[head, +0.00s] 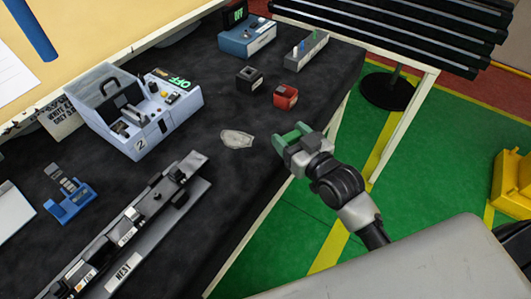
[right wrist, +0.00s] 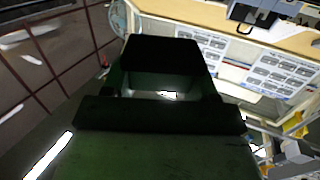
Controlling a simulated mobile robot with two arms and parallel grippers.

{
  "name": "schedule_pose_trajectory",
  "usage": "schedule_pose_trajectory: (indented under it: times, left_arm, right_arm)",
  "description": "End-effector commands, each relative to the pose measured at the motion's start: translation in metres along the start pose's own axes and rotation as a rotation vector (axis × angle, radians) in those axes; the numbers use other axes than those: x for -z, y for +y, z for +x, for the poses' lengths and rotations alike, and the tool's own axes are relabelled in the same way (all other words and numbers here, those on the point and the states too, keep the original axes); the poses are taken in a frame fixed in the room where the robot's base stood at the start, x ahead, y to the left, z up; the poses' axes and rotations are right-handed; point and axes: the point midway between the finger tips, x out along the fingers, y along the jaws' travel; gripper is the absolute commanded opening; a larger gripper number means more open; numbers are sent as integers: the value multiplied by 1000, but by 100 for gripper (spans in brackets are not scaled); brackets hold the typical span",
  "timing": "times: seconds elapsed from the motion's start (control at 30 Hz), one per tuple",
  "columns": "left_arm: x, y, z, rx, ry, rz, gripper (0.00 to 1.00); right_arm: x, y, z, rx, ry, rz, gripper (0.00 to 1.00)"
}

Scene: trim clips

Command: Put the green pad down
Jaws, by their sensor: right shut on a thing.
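My right gripper (head: 294,139) is at the near right edge of the black-topped bench (head: 225,185). It is shut on the green pad (head: 279,143), which shows as green pieces at the fingertips. The right wrist view looks along the gripper, and a broad dark green surface (right wrist: 155,155) with a black block (right wrist: 160,55) fills its middle. The exact grip is too dark to make out there. A pale grey flat patch (head: 236,139) lies on the bench just left of the gripper, apart from it. My left gripper is not in view.
A grey-blue machine marked 2 (head: 140,140) stands at the left. A black cube (head: 249,78) and a red block (head: 286,96) sit beyond the gripper. A long rail fixture (head: 150,225) lies nearer. The bench around the pale patch is clear.

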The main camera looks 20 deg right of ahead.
Motion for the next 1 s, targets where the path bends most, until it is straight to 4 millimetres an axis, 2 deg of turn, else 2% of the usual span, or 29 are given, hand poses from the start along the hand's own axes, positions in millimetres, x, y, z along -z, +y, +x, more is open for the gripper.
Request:
schedule_pose_trajectory:
  times: [0.1,0.33,0.47,0.7,1.0]
  left_arm:
    - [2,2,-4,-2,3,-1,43]
    - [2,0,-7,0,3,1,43]
    - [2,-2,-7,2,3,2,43]
    - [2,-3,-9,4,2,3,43]
    - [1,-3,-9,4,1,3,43]
  right_arm:
    - [-14,-16,25,0,1,5,35]
    - [-34,-35,55,-1,2,2,35]
    - [-42,-38,59,1,-1,-1,35]
    - [-74,-38,60,0,-2,0,35]
    - [-78,-38,60,0,2,0,35]
